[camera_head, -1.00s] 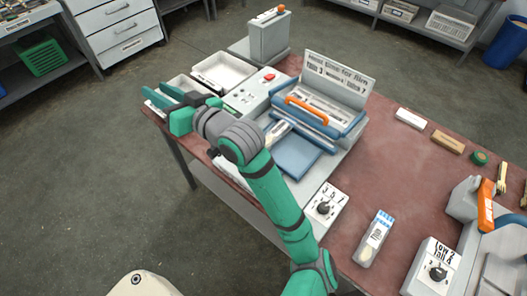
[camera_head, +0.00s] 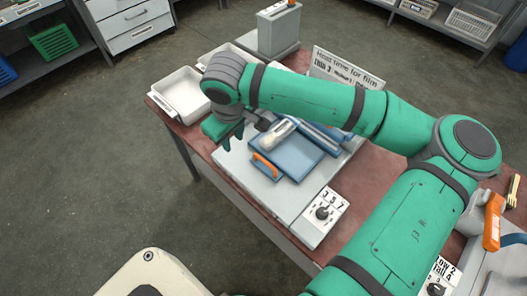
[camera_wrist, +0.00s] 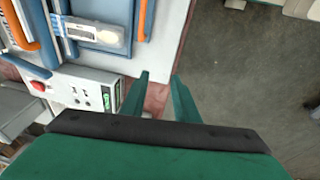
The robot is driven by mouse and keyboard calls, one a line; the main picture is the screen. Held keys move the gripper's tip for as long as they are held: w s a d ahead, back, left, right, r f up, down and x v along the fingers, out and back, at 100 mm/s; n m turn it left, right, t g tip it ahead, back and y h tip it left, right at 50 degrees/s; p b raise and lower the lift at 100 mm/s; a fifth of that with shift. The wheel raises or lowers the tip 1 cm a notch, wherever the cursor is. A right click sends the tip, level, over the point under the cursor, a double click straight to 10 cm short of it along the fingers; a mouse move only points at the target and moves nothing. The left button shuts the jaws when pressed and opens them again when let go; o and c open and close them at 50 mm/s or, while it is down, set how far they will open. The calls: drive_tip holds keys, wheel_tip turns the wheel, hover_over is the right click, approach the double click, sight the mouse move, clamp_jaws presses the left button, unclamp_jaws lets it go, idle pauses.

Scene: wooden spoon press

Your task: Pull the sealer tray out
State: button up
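The sealer tray (camera_head: 296,158) is a flat blue plate lying on the pale sealer base (camera_head: 238,164). Its orange handle (camera_head: 265,166) is at the near left edge, and the handle also shows in the wrist view (camera_wrist: 143,18). A clear packet with a pale spoon-like item (camera_head: 277,133) lies across the tray, and it also shows in the wrist view (camera_wrist: 88,32). My gripper (camera_head: 228,142) is beside the tray, beyond the handle to the upper left. In the wrist view my gripper (camera_wrist: 159,90) is open and empty, its fingers apart from the handle.
A control panel with a red button (camera_wrist: 38,86) and green display is close to my fingers. White bins (camera_head: 180,94) stand at the table's left corner. A dial box (camera_head: 322,212) is at the right. Floor is clear beyond the table's near edge.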

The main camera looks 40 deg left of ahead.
drive_tip(key=t+h, duration=0.1)
drive_tip(key=h, duration=0.1)
approach(261, 159)
drive_tip(key=f, duration=0.2)
drive_tip(key=w+f, duration=0.1)
drive_tip(key=f, duration=0.4)
drive_tip(key=shift+w+d+f, duration=0.1)
drive_tip(key=shift+w, duration=0.25)
drive_tip(key=shift+s, duration=0.15)
